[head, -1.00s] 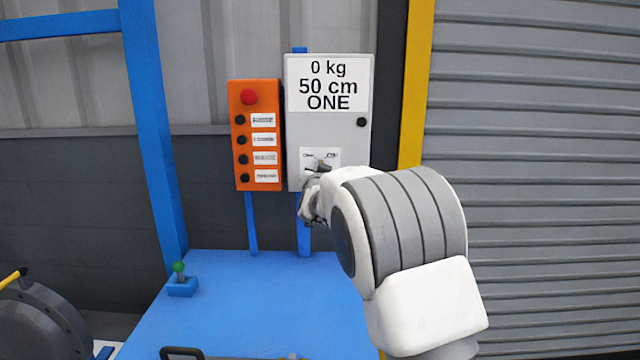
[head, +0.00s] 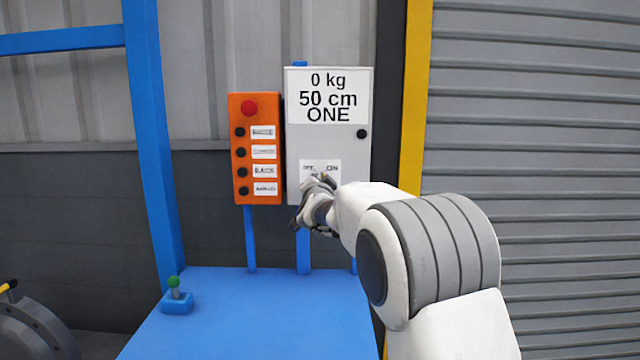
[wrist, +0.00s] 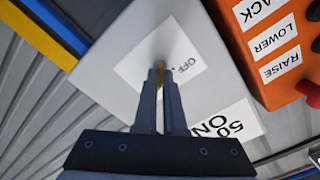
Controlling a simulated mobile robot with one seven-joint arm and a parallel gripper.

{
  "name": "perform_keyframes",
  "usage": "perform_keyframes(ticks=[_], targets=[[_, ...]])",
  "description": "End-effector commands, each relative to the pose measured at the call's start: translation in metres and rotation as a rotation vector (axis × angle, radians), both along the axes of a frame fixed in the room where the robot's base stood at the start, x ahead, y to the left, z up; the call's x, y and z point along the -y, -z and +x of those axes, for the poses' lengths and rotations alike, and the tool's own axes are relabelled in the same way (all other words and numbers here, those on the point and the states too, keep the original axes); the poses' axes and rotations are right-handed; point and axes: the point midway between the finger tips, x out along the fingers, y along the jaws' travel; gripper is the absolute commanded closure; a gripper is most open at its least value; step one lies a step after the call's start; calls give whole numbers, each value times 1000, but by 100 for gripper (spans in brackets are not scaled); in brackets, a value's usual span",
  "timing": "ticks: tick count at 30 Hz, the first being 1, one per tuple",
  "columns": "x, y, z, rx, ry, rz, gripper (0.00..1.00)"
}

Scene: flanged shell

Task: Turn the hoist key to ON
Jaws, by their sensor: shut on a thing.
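The hoist key (wrist: 160,94) shows in the wrist view as a narrow brass-coloured strip between my two fingers. My gripper (wrist: 160,70) is shut on it, in front of the white OFF/ON label (wrist: 181,64) on the grey box. In the head view my gripper (head: 320,183) covers the lower part of this label (head: 331,166) and hides the key. OFF is at the label's left and ON at its right. The key's exact angle cannot be told. The grey box (head: 330,143) has a sign reading 0 kg, 50 cm, ONE.
An orange button box (head: 256,148) with a red button stands close left of the grey box. A blue table (head: 240,310) lies below, with a green-knobbed lever (head: 175,293) at its left. A yellow post (head: 415,95) and grey shutter (head: 540,150) are at right.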

Motion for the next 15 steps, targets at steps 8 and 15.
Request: perform_keyframes(ticks=[8,15], targets=[[0,-1,0,1,0,0,89],[0,0,0,1,1,-1,62]])
